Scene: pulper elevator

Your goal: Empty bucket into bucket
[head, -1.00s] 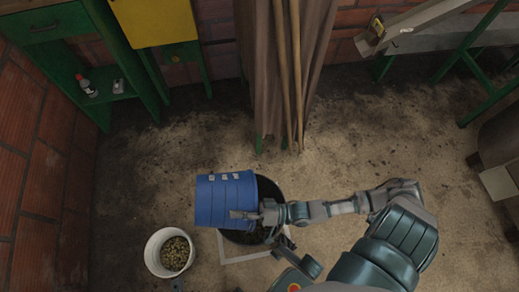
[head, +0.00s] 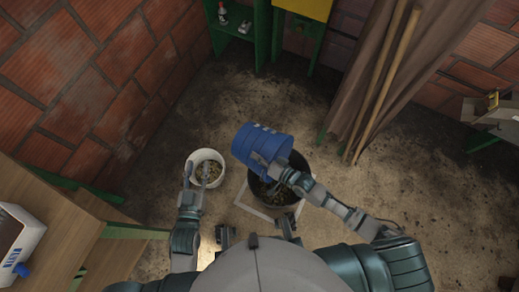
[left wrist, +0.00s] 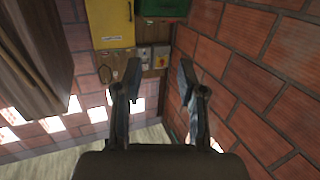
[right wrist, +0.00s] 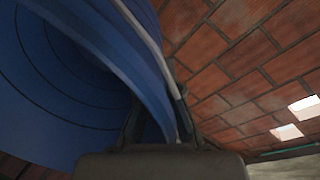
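A blue bucket (head: 262,146) is tipped on its side over a larger black bucket (head: 276,188) on the floor. Its mouth faces down to the right over the black bucket, which has greenish contents. My right gripper (head: 276,170) is shut on the blue bucket's rim; the right wrist view shows the blue wall (right wrist: 110,60) between the fingers. A white bucket (head: 206,159) with greenish-brown contents stands to the left. My left gripper (head: 197,178) is in front of the white bucket in the head view; its fingers are apart and empty in the left wrist view (left wrist: 155,85).
A white square frame (head: 243,198) lies under the black bucket. Wooden poles (head: 385,90) and brown sheets lean at the right. A wooden table (head: 45,225) is at the left. Green shelving (head: 262,35) stands at the back. The floor between is clear.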

